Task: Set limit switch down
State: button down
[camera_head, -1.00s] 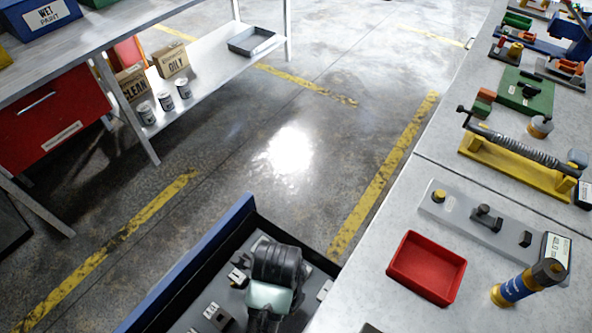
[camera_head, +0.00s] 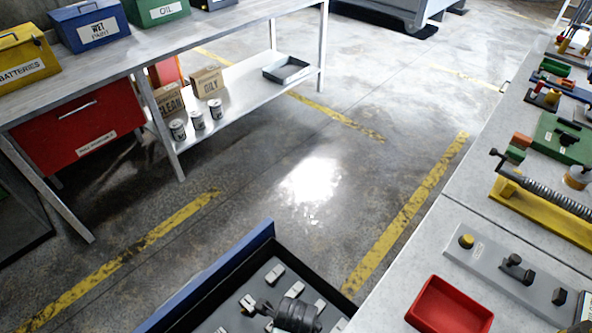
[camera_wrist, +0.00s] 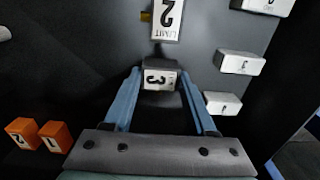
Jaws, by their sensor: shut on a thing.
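My gripper (camera_wrist: 160,72) is shut on a small dark block with a white label reading 3, which I take to be the limit switch (camera_wrist: 159,79). The block sits between the two blue fingertips in the wrist view, above the dark floor of the drawer (camera_wrist: 215,30). I cannot tell whether it touches that floor. A part labelled LIMIT 2 (camera_wrist: 167,18) lies just beyond it. In the head view the open drawer (camera_head: 222,282) is at the bottom, and my arm reaches down into it, hiding the held switch.
Several white-labelled blocks, including one (camera_wrist: 241,63), lie right of my gripper; two orange numbered blocks (camera_wrist: 38,134) lie left. The right workbench (camera_head: 400,290) holds a red tray (camera_head: 450,305) and a grey switch panel (camera_head: 515,265). A second bench (camera_head: 200,60) stands left across open floor.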

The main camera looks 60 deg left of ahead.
jog(key=shift+f, duration=0.2)
jog(key=shift+c, duration=1)
grip_release()
jog(key=shift+r, duration=0.1)
notch_tip(320, 180, up, 12)
jog(key=p, duration=0.1)
jog(key=shift+r+p, duration=0.15)
jog(key=shift+p, duration=0.25)
